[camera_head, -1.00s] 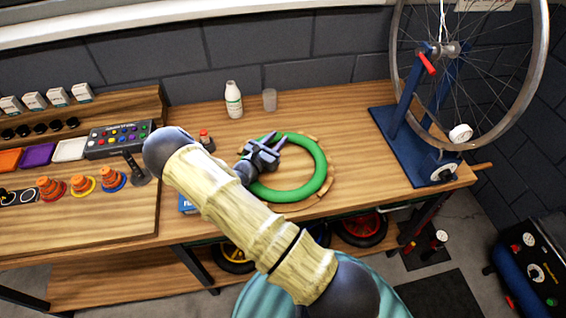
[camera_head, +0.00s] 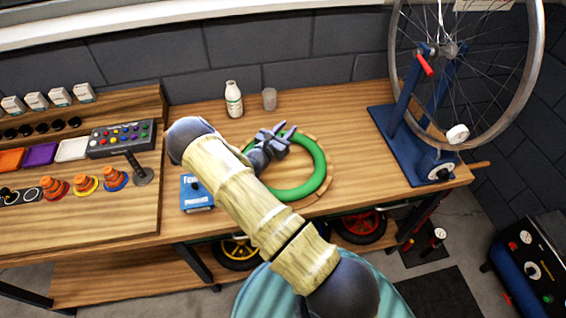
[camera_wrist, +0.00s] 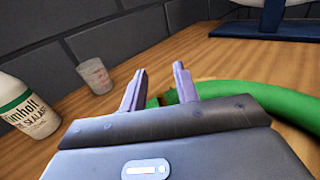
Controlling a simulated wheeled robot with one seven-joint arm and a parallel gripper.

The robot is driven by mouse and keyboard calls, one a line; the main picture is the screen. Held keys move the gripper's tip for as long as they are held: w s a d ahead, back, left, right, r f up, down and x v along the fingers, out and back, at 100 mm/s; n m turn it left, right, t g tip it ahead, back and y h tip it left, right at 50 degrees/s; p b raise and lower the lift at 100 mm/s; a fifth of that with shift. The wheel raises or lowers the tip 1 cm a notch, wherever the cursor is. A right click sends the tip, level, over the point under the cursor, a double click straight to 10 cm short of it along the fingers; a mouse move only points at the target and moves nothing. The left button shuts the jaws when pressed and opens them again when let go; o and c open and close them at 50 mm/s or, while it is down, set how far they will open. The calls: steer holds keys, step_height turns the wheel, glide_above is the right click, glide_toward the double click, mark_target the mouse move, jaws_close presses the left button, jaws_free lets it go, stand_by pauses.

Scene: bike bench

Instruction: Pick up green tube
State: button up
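The green tube (camera_head: 322,170) is a thick ring lying flat on a round wooden holder (camera_head: 329,185) on the workbench (camera_head: 370,165). My gripper (camera_head: 280,132) is over the back-left part of the ring, and its arm hides the ring's left side. In the wrist view the two purple-grey fingers (camera_wrist: 158,88) stand apart. The green tube (camera_wrist: 265,97) curves away to the right behind the right finger, and a bit of green shows between the fingers. I cannot tell whether they touch the tube. My gripper is open.
A white bottle (camera_head: 233,100) and a clear cup (camera_head: 269,99) stand behind the ring. A blue box (camera_head: 196,193) lies left of my arm. A blue wheel stand (camera_head: 400,145) with a wheel is at the right. The bench's front right is clear.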

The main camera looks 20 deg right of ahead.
stand_by(0.3)
jaws_close()
steer(key=shift+w, duration=0.1)
steer(key=shift+r, duration=0.5)
step_height(320, 180, up, 9)
steer(key=b, duration=0.2)
stand_by(0.3)
